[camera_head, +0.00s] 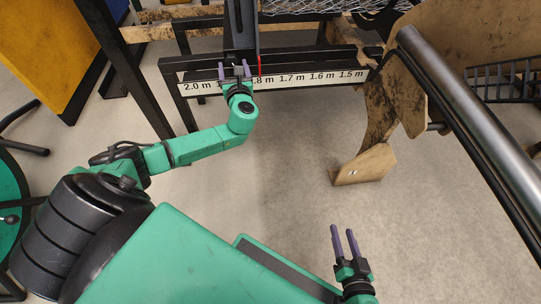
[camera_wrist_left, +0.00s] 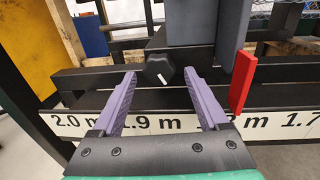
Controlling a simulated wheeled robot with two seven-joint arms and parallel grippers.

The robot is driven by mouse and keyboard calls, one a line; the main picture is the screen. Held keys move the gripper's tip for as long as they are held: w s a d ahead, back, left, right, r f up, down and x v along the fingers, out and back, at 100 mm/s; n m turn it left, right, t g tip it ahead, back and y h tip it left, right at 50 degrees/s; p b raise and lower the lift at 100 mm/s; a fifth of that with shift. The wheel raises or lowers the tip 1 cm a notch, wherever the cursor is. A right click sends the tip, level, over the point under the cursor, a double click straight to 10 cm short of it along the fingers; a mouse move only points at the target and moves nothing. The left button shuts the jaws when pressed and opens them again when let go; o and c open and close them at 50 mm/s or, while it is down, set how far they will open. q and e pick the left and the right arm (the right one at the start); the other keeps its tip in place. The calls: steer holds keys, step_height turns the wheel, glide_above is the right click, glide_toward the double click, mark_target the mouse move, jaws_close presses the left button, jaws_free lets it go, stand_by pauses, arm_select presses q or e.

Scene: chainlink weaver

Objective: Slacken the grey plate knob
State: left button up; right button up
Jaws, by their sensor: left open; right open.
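In the left wrist view a dark faceted knob (camera_wrist_left: 158,69) with a small white mark sits below and left of the grey plate (camera_wrist_left: 196,25). My left gripper (camera_wrist_left: 159,74) is open. Its two purple fingers point at the knob, one on each side in the picture, with a gap to each. I cannot tell whether the tips reach the knob in depth. In the head view my left gripper (camera_head: 234,71) is at the foot of the upright grey plate (camera_head: 241,28), and the knob is too small to make out. My right gripper (camera_head: 342,230) is open and empty above the floor.
A ruler strip (camera_head: 302,79) with metre marks runs along the black frame. A red pointer (camera_wrist_left: 241,80) stands right of the knob. A brown worn machine panel (camera_head: 366,164) and a steel roller (camera_head: 470,115) are at the right. The middle floor is clear.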

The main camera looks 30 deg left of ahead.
arm_select(q)
steer(key=p+v, duration=0.4)
steer(key=v, duration=0.9)
steer(key=s+d+f+n+g+h, duration=0.2)
steer(key=d+f+h, duration=0.3)
steer(key=f, duration=0.3)
steer(key=s+d+f+n+g+h, duration=0.2)
steer(key=s+d+f+n+h, duration=0.1)
steer(key=d+f, duration=0.5)
steer(key=shift+s+f+n+h, duration=0.25)
steer(key=shift+f+n+h, duration=0.3)
steer(key=shift+n+h, duration=0.5)
steer(key=shift+d, duration=0.15)
